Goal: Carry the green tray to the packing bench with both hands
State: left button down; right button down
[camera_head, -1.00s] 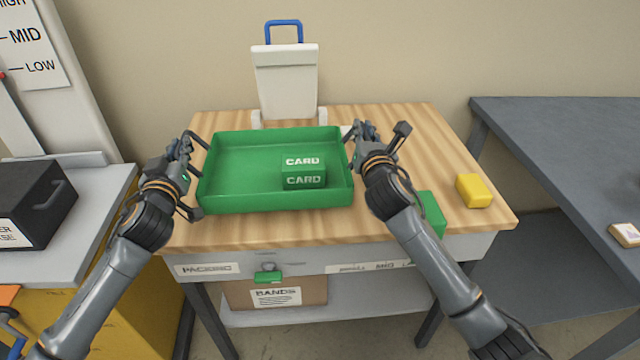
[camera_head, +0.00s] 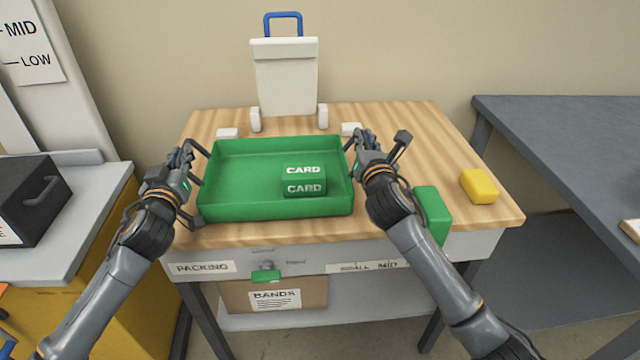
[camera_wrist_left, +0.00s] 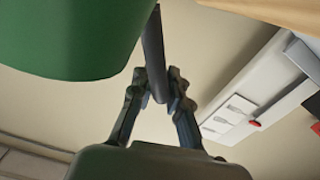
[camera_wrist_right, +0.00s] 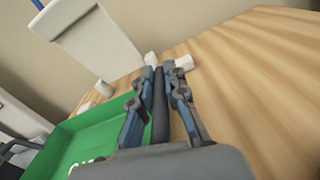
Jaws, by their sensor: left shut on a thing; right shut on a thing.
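The green tray (camera_head: 240,211) is over the wooden top of the packing bench (camera_head: 425,140). It looks level, and I cannot tell whether it touches the top. A green box marked CARD (camera_head: 304,188) is inside, towards the right. My left gripper (camera_head: 188,158) is shut on the tray's left handle, a dark bar also in the left wrist view (camera_wrist_left: 153,55). My right gripper (camera_head: 362,145) is shut on the right handle, which shows in the right wrist view (camera_wrist_right: 160,110).
A white stand with a blue handle (camera_head: 284,75) is at the bench's back, with small white blocks (camera_head: 228,133) nearby. A green block (camera_head: 432,213) and a yellow block (camera_head: 479,186) lie right. A grey table (camera_head: 570,130) is further right, a black box (camera_head: 30,200) left.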

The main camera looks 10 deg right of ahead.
pick_arm(q)
jog(key=shift+a+f, duration=0.25)
jog(key=shift+f, duration=0.15)
pick_arm(e)
jog(key=shift+d+f, duration=0.35)
jog(key=shift+d, duration=0.05)
pick_arm(q)
jog(key=c, duration=1.3)
grip_release()
pick_arm(e)
jog(key=c, duration=1.4)
grip_release()
jog(key=shift+a, duration=0.1)
pick_arm(q)
jog(key=shift+d+r, duration=0.1)
jog(key=shift+d, duration=0.05)
pick_arm(e)
jog(key=shift+o, duration=0.2)
jog(key=shift+a+r, duration=0.1)
pick_arm(q)
jog(key=shift+s, duration=0.1)
